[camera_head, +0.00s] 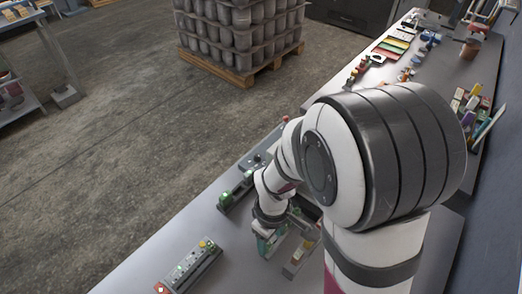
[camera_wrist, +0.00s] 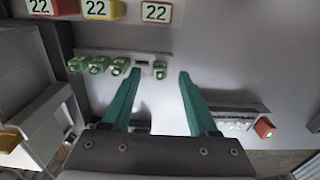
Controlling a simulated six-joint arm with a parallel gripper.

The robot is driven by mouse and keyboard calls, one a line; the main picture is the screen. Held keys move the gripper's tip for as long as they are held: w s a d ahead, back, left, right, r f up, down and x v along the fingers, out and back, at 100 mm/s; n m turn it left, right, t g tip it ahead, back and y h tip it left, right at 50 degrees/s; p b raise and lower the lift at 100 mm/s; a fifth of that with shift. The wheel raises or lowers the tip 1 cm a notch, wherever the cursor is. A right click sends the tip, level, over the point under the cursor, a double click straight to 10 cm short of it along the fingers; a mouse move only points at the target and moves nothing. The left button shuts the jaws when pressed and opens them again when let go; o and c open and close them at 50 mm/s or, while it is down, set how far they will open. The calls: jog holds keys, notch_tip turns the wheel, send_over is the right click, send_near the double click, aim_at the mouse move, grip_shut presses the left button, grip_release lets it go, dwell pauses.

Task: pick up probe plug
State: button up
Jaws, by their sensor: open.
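In the wrist view, a row of green plug-like pieces (camera_wrist: 97,65) sits along a grey strip (camera_wrist: 180,56). One green piece (camera_wrist: 160,69) stands apart at the row's right, past a pale slotted part. I cannot tell for sure which is the probe plug. My gripper (camera_wrist: 160,74) is open, with teal fingers pointing toward the strip; in this view the lone green piece appears between the fingertips. Nothing is held. In the head view my gripper (camera_head: 269,243) is low over the bench, and my arm hides much of the area around it.
A grey strip with lit buttons (camera_head: 188,266) lies front left on the bench, and a green-ended block (camera_head: 235,194) lies farther back. Blocks marked 22 (camera_wrist: 157,12) line the wrist view's top. Small items (camera_head: 395,45) crowd the far bench. Bare bench (camera_head: 165,240) shows at left.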

jog(key=f, duration=0.4)
jog(key=shift+w+a+f, duration=0.15)
jog(key=shift+a+f, duration=0.05)
grip_shut()
